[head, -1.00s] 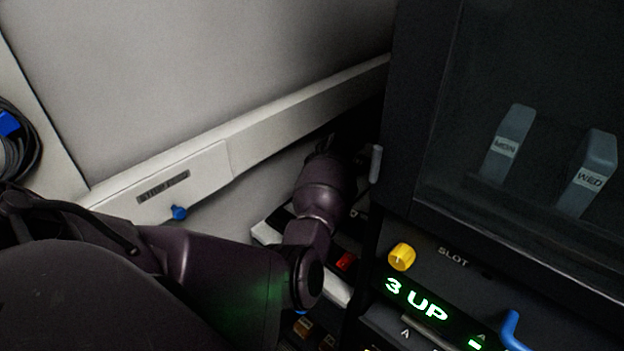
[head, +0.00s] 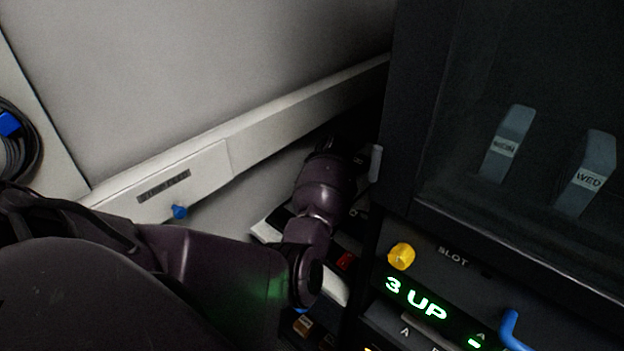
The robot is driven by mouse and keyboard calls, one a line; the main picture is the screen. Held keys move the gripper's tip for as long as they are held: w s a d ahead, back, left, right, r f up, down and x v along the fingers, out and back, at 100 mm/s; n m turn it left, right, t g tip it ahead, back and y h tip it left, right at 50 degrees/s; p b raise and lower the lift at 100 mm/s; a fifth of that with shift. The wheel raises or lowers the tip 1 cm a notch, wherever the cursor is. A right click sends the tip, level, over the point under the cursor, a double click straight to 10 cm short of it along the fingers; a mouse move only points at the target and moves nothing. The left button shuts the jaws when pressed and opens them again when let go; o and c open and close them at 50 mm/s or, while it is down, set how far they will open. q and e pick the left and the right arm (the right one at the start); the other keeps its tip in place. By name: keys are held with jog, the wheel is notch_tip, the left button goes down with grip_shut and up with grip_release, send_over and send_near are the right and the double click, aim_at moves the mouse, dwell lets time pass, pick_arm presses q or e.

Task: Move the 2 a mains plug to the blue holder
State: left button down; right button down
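My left arm comes in from the left and reaches up along the gap beside the dark cabinet. Its far end, with the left gripper (head: 330,146), is in deep shadow, and I cannot make out the fingers or anything between them. No mains plug can be told for certain. A small blue peg (head: 180,211) sticks out below the label on the white wall trunking (head: 195,172). A dark cable coil with a blue piece (head: 9,123) hangs at the left edge. I cannot tell which blue part is the holder. My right gripper is out of view.
A strip with a red switch (head: 345,262) lies partly behind my arm. The dark cabinet (head: 410,120) fills the right, with tabs marked MON and WED (head: 588,178) behind its front. Below are a yellow knob (head: 401,256), a lit "3 UP" display (head: 416,299) and a blue handle (head: 514,330).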

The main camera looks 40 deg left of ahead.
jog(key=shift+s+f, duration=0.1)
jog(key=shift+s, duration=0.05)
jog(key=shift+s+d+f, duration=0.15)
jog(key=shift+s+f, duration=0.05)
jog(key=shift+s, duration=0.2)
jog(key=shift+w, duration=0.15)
pick_arm(q)
jog(key=shift+f, duration=0.2)
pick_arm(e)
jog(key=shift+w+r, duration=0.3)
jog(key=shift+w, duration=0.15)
pick_arm(q)
jog(key=shift+f, duration=0.2)
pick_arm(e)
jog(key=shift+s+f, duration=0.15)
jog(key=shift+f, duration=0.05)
pick_arm(q)
jog(key=shift+f, duration=0.1)
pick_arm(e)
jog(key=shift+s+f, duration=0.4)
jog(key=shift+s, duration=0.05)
